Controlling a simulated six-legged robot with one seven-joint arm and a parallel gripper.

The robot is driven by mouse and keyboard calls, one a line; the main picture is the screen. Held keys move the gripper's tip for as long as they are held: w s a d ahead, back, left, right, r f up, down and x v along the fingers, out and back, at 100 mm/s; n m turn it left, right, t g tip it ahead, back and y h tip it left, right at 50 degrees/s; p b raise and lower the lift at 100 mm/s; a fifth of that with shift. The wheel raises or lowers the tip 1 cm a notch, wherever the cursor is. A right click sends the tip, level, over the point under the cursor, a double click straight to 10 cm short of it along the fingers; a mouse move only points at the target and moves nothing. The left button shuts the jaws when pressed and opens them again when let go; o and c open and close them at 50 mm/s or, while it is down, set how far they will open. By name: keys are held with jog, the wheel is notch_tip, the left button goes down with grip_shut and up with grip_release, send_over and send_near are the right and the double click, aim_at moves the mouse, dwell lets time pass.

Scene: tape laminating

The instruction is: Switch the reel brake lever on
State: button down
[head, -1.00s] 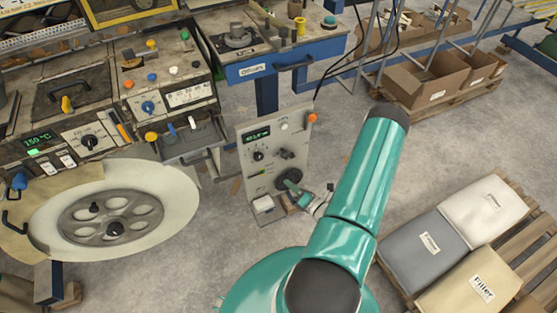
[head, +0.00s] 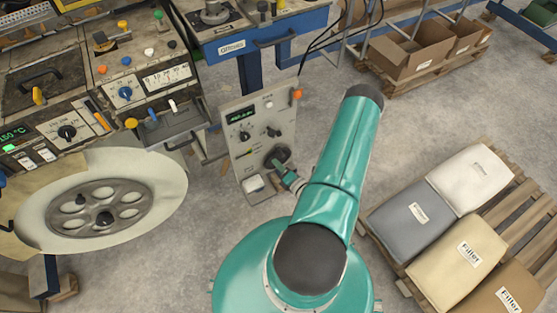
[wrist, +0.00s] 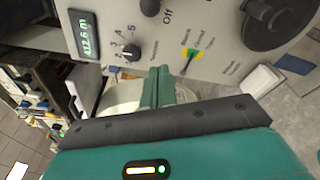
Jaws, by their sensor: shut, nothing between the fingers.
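The grey control panel (head: 262,120) stands near the middle of the head view. In the wrist view, its face (wrist: 215,22) fills the top. A small dark lever (wrist: 188,64) sits on a yellow-green plate there, with labels too small to read surely. I cannot tell whether this is the reel brake lever. A large black round part (wrist: 280,18) is at the upper right. My gripper (wrist: 158,74) is shut and empty, its fingertips below and left of the small lever, apart from it in the picture. In the head view my gripper (head: 281,168) is at the panel's lower right.
A black knob (wrist: 131,53) and a green display (wrist: 86,36) are left of my fingers. A white box (wrist: 262,80) juts out at the panel's lower edge. The large reel (head: 100,210) stands to the left. Filler sacks (head: 475,168) lie on a pallet at right.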

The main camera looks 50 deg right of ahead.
jog(key=w+d+r, duration=0.1)
jog(key=w+d, duration=0.3)
jog(key=w, duration=0.4)
jog(key=shift+w+d, duration=0.2)
jog(key=shift+d, duration=0.1)
jog(key=shift+d+r, duration=0.1)
jog(key=shift+d+r+m, duration=0.1)
jog(key=shift+r+m, duration=0.05)
jog(key=shift+m, duration=0.15)
